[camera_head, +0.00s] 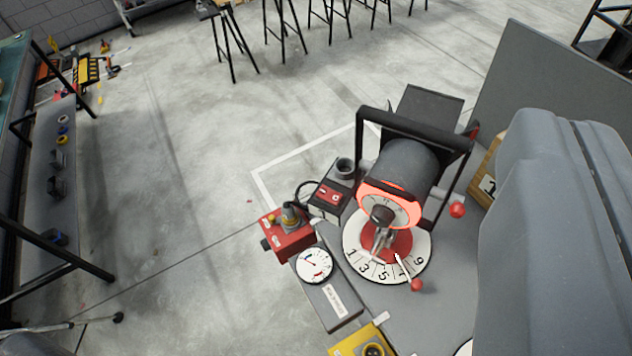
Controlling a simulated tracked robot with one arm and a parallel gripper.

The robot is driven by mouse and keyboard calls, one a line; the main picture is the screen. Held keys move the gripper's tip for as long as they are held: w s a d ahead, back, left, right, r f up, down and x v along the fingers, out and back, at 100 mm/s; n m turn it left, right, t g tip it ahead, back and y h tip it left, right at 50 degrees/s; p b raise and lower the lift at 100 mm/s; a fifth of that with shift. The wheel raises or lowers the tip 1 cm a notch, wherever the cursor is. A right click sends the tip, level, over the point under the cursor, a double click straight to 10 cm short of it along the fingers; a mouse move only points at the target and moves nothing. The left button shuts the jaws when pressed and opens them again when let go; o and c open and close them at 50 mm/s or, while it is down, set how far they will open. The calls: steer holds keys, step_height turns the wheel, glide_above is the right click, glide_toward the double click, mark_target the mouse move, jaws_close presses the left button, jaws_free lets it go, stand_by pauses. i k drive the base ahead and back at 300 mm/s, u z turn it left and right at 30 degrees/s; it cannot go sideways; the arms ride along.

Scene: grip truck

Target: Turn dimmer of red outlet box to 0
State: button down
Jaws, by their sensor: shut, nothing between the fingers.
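The red outlet box (288,236) stands left of centre, with a plug and cable on its top. The dimmer beside it on the right is a round white dial (352,240) with black numbers and a red centre. The numbers 1, 3, 5, 7 and 9 show along its near edge; 0 is not readable. A white pointer lies near the 7, and a red ball knob (416,286) sits at the dial's near edge. My gripper (381,246) is shut and empty over the dial's red centre, hiding part of it. I cannot tell whether it touches.
A round gauge (314,265) sits between the red box and the dial. A second red ball (457,210) is right of the dial. A yellow outlet box (352,346) stands at the bottom. A grey panel rises at the right. Open concrete floor lies left.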

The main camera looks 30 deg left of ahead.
mark_target(266, 246)
steer(key=u, duration=0.4)
steer(key=k, duration=0.65)
steer(key=u, duration=0.35)
